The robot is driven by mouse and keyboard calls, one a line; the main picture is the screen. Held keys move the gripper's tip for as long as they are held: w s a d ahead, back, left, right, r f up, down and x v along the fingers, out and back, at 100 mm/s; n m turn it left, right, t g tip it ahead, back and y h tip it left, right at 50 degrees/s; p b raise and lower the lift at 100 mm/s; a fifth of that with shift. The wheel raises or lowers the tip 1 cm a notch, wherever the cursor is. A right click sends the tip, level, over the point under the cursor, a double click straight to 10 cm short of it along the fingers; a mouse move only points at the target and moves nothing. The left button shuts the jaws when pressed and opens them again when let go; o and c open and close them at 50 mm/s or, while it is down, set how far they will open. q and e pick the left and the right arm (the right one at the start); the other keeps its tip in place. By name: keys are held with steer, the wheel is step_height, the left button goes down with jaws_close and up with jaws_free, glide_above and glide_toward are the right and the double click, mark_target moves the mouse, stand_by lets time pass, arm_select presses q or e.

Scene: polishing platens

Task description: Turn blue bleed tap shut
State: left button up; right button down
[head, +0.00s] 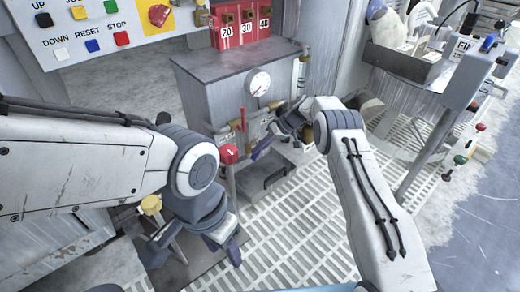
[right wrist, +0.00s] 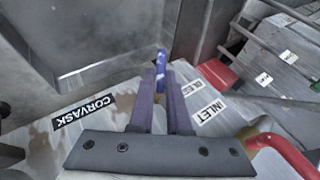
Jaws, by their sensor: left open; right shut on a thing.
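The blue bleed tap (right wrist: 161,64) shows as a narrow, upright blue handle between my right fingertips in the right wrist view. My right gripper (right wrist: 162,82) is shut on it, and its fingers hide the lower part. In the head view my right gripper (head: 264,146) reaches to the front of the grey cabinet, where the tap cannot be told apart from the bluish fingers. My left gripper (head: 229,245) is open and empty, low over the floor grating, apart from the tap.
A red round knob (head: 228,154) sits just left of my right gripper. A pressure gauge (head: 259,84) is above it on the grey cabinet (head: 230,98). A yellow knob (head: 151,204) stands beside my left arm. In the wrist view, a red pipe (right wrist: 286,152) curves at lower right.

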steer(key=shift+w+d, duration=0.1)
steer(key=shift+d, duration=0.1)
steer(key=c, duration=0.9)
jaws_free()
steer(key=shift+a, duration=0.1)
steer(key=shift+p+v, duration=3.2)
steer(key=shift+v, duration=2.05)
